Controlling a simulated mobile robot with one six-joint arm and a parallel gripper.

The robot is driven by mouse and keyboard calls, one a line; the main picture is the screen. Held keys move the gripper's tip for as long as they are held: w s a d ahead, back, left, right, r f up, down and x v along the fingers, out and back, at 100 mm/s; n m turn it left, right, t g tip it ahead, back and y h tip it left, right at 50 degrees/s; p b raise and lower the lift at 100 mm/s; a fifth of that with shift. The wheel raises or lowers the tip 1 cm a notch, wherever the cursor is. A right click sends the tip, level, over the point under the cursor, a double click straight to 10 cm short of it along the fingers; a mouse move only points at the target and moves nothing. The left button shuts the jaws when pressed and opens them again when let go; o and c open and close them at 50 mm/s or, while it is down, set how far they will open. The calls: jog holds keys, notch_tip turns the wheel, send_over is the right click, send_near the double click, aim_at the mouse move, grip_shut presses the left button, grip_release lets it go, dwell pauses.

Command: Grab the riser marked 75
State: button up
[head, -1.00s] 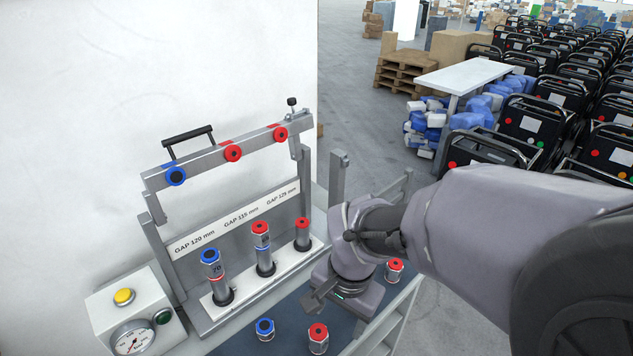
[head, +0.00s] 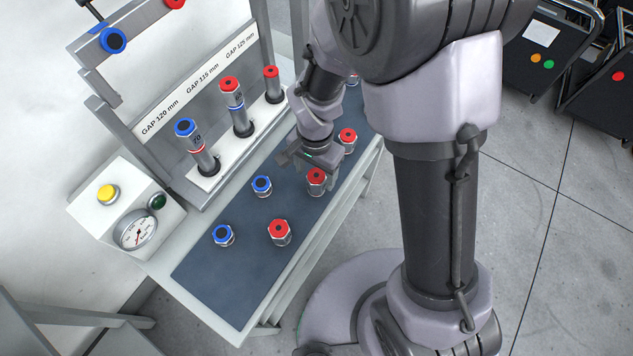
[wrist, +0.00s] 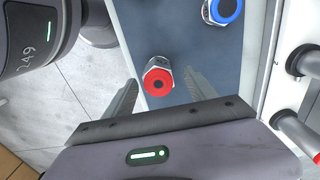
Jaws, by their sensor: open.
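Short risers with hexagonal caps stand on the dark mat (head: 222,285). They include a red-capped one (head: 316,181) near my gripper (head: 297,160), another red one (head: 280,233), a farther red one (head: 347,140), and blue-capped ones (head: 262,186) (head: 223,236). I cannot read a 75 on any of them. In the wrist view, my gripper (wrist: 161,80) is open. A red-capped riser (wrist: 158,79) shows between the fingers, seen from above and not gripped. A blue-capped riser (wrist: 224,10) is at the upper right.
The gap fixture (head: 205,95) holds three tall stacks: a blue-topped one (head: 197,147) that reads 70, and two red-topped ones (head: 237,107) (head: 273,85). A gauge box (head: 130,205) stands at left. The mat's front end is free.

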notch_tip(320, 180, down, 5)
jog(key=shift+s+d+r+b, duration=0.1)
jog(key=shift+b, duration=0.95)
grip_shut()
jog(key=shift+r, duration=0.1)
